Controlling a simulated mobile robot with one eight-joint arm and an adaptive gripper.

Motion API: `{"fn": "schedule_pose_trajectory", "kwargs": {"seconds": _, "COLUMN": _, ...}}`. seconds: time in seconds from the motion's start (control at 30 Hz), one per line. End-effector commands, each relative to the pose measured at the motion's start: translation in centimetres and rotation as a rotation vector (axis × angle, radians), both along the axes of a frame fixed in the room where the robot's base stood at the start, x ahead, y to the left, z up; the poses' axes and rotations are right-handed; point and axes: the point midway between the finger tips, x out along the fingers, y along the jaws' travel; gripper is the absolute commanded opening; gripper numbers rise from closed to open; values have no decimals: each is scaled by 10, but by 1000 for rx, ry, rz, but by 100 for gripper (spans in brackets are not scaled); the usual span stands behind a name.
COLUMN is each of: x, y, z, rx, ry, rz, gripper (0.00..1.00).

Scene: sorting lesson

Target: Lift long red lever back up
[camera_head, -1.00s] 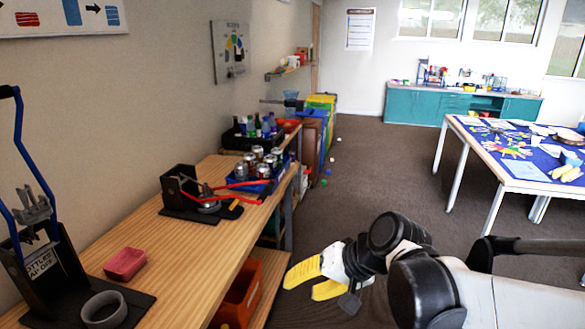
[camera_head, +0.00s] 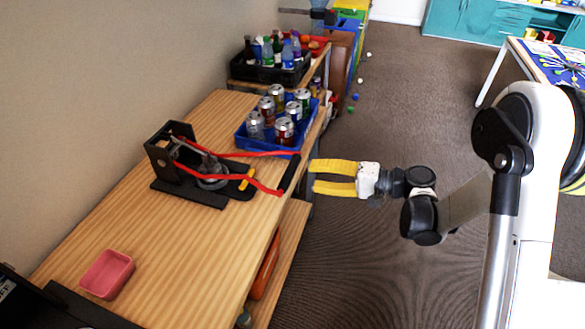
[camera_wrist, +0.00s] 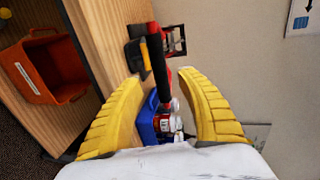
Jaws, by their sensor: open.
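The long red lever (camera_head: 232,174) is two red bars running from a black can-crusher frame (camera_head: 170,150) on the wooden bench, joined by a black handle (camera_head: 290,174). It lies low, nearly level, with its handle out at the bench's right edge. My gripper (camera_head: 312,177) has yellow fingers, spread apart and empty, just right of the handle and pointing left toward it. In the wrist view the black handle (camera_wrist: 157,62) shows between the two yellow fingers (camera_wrist: 160,95), ahead of them. I cannot tell whether either finger touches it.
A blue tray of cans (camera_head: 268,143) stands on the bench just behind the lever. A black crate of bottles (camera_head: 270,68) is farther back. A pink tray (camera_head: 107,273) sits near the front. An orange bin (camera_wrist: 45,68) is below the bench. Open floor lies to the right.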

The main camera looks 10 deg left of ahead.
Motion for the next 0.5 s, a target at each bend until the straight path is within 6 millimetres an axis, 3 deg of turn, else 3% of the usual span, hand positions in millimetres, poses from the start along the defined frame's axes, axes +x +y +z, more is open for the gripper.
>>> {"fn": "schedule_pose_trajectory", "kwargs": {"seconds": 0.23, "x": 3, "y": 49, "z": -13, "rx": -2, "ry": 0, "rz": 3, "gripper": 46}}
{"fn": "schedule_pose_trajectory", "kwargs": {"seconds": 0.5, "x": 6, "y": 75, "z": -17, "rx": -2, "ry": 0, "rz": -1, "gripper": 46}}
